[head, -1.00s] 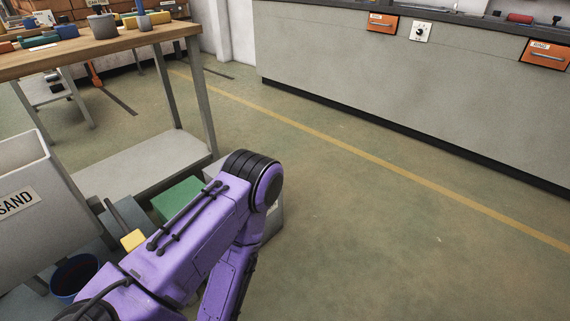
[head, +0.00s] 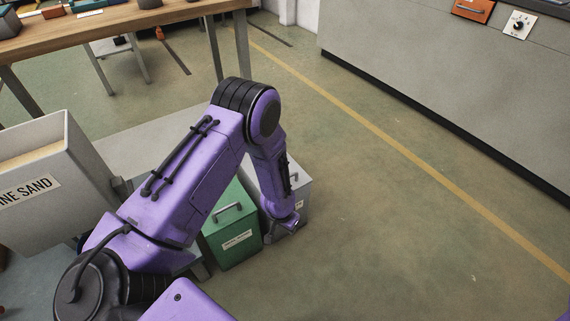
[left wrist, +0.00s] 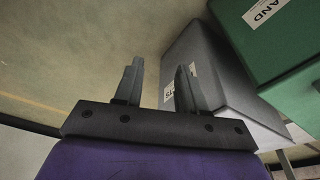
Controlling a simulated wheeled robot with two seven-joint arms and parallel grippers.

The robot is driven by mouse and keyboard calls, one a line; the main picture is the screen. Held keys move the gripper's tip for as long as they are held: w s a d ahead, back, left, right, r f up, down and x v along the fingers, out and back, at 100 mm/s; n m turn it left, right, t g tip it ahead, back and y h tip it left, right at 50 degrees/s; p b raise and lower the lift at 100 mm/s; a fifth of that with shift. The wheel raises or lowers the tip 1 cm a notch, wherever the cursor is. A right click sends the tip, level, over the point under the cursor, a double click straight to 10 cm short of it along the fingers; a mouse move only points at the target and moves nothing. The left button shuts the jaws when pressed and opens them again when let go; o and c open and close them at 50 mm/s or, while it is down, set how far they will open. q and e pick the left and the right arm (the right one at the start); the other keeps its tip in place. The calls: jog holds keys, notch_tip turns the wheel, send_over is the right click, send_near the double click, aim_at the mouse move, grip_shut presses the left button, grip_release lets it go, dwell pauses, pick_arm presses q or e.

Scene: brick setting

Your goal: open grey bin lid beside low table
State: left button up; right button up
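The grey bin (head: 301,190) stands on the floor beside a green bin (head: 232,225), partly behind my left arm in the head view. The part of its lid that shows looks down; much of it is hidden. My left gripper (head: 288,226) is low at the bin's front, small in the head view. In the left wrist view, the two fingers of my left gripper (left wrist: 159,82) are apart with nothing visibly held between them. The grey bin (left wrist: 215,65) is just past the right finger, its white label partly behind that finger. I cannot tell whether they touch. My right gripper is out of view.
A large sand container (head: 40,175) is at the left. The floor right of the grey bin is clear up to a grey counter (head: 450,95).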

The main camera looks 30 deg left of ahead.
pick_arm(q)
jog(key=w+a+r+m+g+y+p, duration=0.1)
jog(key=w+a+r+m, duration=0.1)
jog(key=w+a+r, duration=0.4)
jog(key=w+a+r+m+y+p, duration=0.1)
jog(key=w+r+m, duration=0.2)
jog(key=w+r, duration=0.55)
jog(key=f, duration=0.2)
jog(key=a+f+b, duration=0.1)
jog(key=f, duration=0.2)
jog(key=a+f+b, duration=0.1)
jog(key=f, duration=0.2)
jog(key=shift+s, duration=0.2)
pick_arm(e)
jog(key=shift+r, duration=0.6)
pick_arm(q)
grip_shut()
